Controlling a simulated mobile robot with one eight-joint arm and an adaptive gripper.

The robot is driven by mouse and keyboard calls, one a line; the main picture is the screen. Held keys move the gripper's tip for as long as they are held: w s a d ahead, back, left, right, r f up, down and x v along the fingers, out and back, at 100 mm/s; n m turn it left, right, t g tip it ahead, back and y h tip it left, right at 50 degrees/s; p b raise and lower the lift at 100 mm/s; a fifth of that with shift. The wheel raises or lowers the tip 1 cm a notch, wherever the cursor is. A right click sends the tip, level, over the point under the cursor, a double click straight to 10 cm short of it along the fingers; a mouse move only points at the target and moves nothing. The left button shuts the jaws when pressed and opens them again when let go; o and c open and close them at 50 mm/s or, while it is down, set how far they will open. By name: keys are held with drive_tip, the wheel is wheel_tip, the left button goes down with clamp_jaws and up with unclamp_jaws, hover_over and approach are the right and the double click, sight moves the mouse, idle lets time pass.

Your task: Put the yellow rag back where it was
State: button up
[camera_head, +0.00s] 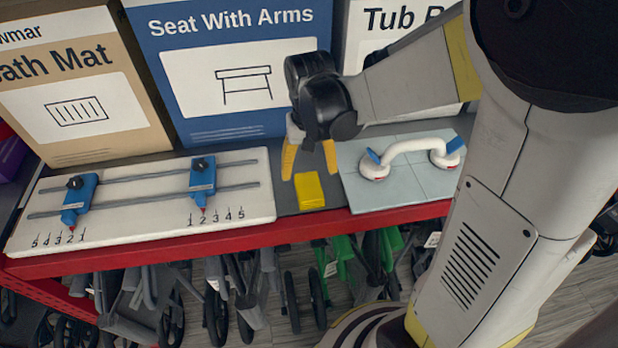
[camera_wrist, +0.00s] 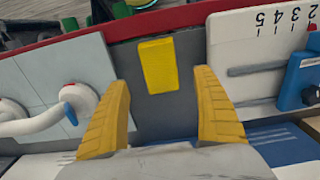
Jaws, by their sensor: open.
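The yellow rag (camera_head: 309,190) is a small folded block lying on the dark grey shelf top, between the white slider board and the pale tiled panel. It also shows in the wrist view (camera_wrist: 158,65), near the shelf's red front edge. My gripper (camera_head: 309,160) is above and just behind the rag, pointing down. Its two yellow fingers are spread wide and empty; in the wrist view my gripper (camera_wrist: 164,95) has the rag ahead of the gap between its fingertips. The fingers appear apart from the rag.
The white slider board (camera_head: 140,217) with blue sliders is at left. The tiled panel (camera_head: 402,190) with a white grab handle (camera_head: 408,148) is at right. Boxes, including the blue one (camera_head: 240,125), stand behind.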

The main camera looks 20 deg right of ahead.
sight(309, 186)
drive_tip(key=s+r+n+t, duration=0.2)
drive_tip(key=s+r+t, duration=0.5)
drive_tip(key=r, duration=0.5)
drive_tip(key=s+p, duration=0.1)
drive_tip(key=s, duration=0.1)
drive_tip(key=shift+s+r, duration=0.15)
drive_tip(key=shift+s, duration=0.25)
